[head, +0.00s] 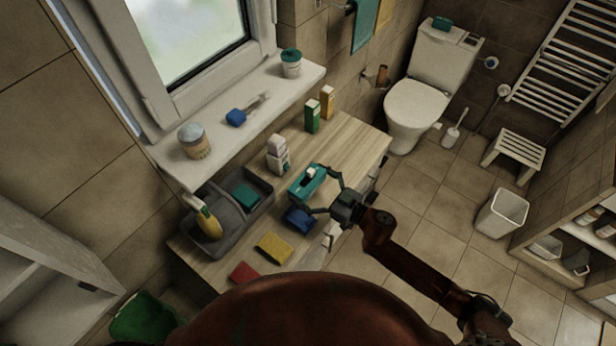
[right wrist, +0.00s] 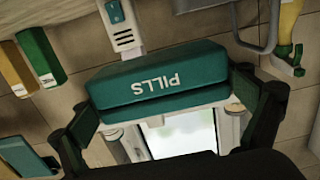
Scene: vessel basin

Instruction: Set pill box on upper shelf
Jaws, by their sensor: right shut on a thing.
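The teal pill box (head: 306,184) is at the counter's middle in the head view. In the right wrist view the pill box (right wrist: 160,80) fills the centre, its white PILLS lettering upside down. My right gripper (head: 325,194) is shut on it, with one finger at each end; the fingers (right wrist: 165,122) also show in the right wrist view. I cannot tell whether the box touches the counter. An open shelf unit (head: 570,240) stands at the right edge, with an upper and a lower level partly cut off. My left gripper is not in view.
The wooden counter (head: 350,140) also bears a blue item (head: 299,220), a yellow sponge (head: 275,248), a white bottle (head: 278,155), a green box (head: 313,116) and a grey basin (head: 225,238). A white bin (head: 502,213) stands before the shelf unit. Floor between counter and bin is clear.

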